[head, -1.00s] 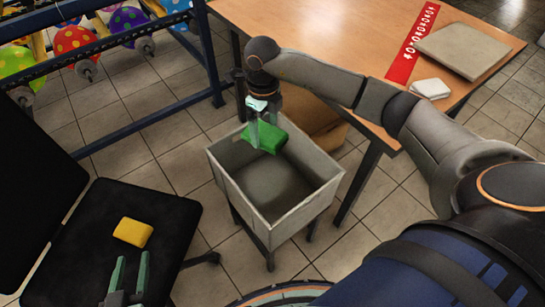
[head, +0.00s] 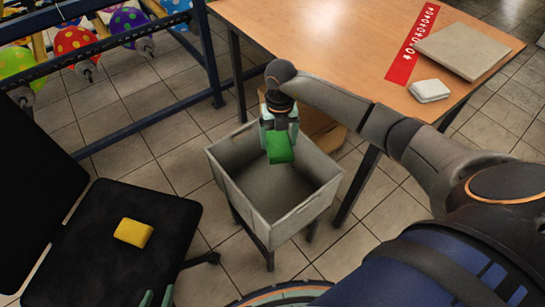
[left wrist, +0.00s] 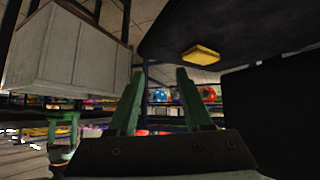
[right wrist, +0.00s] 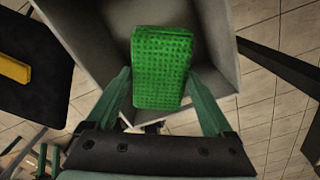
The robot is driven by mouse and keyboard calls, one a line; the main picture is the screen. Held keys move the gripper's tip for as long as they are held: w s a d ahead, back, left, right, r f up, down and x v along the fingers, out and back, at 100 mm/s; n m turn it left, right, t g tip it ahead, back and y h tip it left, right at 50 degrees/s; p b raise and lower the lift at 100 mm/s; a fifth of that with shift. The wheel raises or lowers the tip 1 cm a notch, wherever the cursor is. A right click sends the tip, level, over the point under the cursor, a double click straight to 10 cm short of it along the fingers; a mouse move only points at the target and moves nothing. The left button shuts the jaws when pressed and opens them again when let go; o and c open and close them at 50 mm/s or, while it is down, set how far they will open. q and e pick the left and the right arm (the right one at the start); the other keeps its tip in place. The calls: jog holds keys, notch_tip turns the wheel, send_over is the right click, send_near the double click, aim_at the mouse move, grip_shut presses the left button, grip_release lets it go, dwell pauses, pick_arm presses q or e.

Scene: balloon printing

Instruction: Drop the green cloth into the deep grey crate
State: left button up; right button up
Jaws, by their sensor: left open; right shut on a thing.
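The green cloth (head: 280,147) is a thick folded block, held over the back part of the deep grey crate (head: 235,185). My right gripper (head: 279,132) is shut on it, with a finger on either side. In the right wrist view the cloth (right wrist: 162,68) sits between the fingertips, with the crate's inside (right wrist: 118,22) beneath it. The crate's visible floor is bare. My left gripper (head: 155,298) is open and empty at the bottom edge of the head view, by the black chair; its fingers (left wrist: 160,98) stand apart in the left wrist view.
A yellow cloth (head: 133,232) lies on the black chair seat (head: 90,260) left of the crate. A wooden table (head: 340,50) behind carries a red banner (head: 411,45), a grey slab (head: 463,50) and a white cloth (head: 429,90). A balloon rack (head: 130,125) stands at the back left.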

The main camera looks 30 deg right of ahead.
jog(key=shift+f+b, duration=0.4)
jog(key=shift+f, duration=0.5)
pick_arm(q)
jog(key=shift+a+f, duration=0.15)
jog(key=shift+f, duration=0.45)
pick_arm(e)
jog(key=o, duration=1.1)
jog(key=shift+r, duration=0.1)
pick_arm(q)
jog(key=shift+r+p, duration=0.7)
jog(key=shift+p, duration=0.25)
pick_arm(e)
notch_tip(320, 180, up, 12)
jog(key=shift+r, duration=0.2)
